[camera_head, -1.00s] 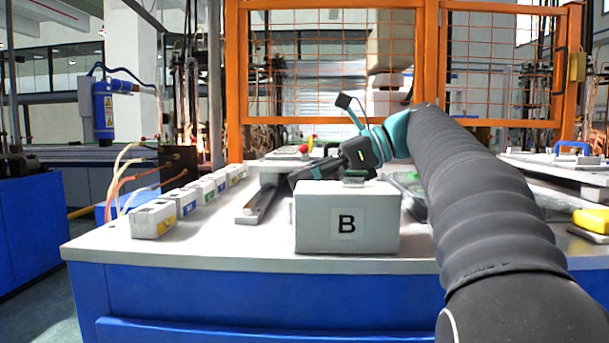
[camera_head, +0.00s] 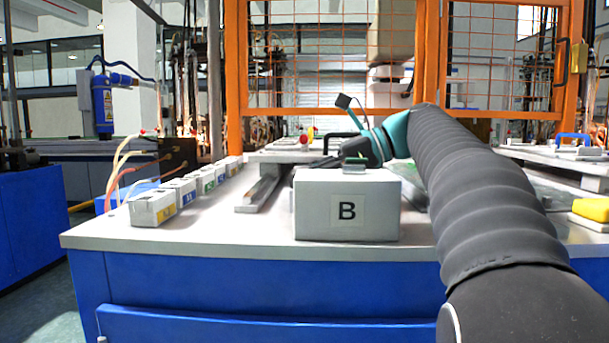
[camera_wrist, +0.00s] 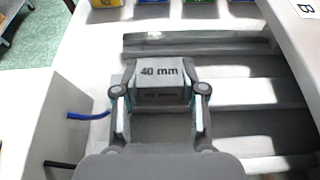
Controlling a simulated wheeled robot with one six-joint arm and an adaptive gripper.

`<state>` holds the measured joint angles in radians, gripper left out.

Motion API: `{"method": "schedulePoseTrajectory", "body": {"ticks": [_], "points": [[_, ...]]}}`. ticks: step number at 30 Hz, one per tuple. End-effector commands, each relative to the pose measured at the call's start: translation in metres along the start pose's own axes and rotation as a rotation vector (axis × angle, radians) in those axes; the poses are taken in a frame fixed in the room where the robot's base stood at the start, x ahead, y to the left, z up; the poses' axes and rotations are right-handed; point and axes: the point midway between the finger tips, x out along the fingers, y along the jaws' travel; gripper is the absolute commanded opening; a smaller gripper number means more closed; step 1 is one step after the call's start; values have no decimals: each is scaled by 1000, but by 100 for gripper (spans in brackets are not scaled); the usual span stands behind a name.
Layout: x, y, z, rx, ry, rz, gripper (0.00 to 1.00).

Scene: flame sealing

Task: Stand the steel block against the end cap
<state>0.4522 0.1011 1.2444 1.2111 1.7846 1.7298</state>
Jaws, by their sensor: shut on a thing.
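The steel block (camera_wrist: 160,76), grey and marked "40 mm", is between the two fingers of my gripper (camera_wrist: 161,92) in the wrist view. The fingers are shut on its left and right sides. In the head view my gripper (camera_head: 328,162) is low behind a white box marked B, which hides the fingertips and the block. Long grey metal rails (camera_wrist: 255,91) lie under and to the right of the block in the wrist view. I cannot tell whether the block touches them. I cannot make out which part is the end cap.
The white box B (camera_head: 347,228) stands at the front of the table (camera_head: 190,242). A metal rail (camera_head: 262,188) lies left of it. A row of small labelled white boxes (camera_head: 153,208) lines the left edge. A yellow object (camera_head: 592,209) is at the right.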

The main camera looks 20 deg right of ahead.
Motion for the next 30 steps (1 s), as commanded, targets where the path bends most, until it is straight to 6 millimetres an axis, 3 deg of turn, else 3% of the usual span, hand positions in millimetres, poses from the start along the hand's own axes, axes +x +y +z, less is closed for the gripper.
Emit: {"method": "schedulePoseTrajectory", "body": {"ticks": [29,30], "points": [[1,0,-3,-1,0,0,0],[1,0,-3,-1,0,0,49]]}}
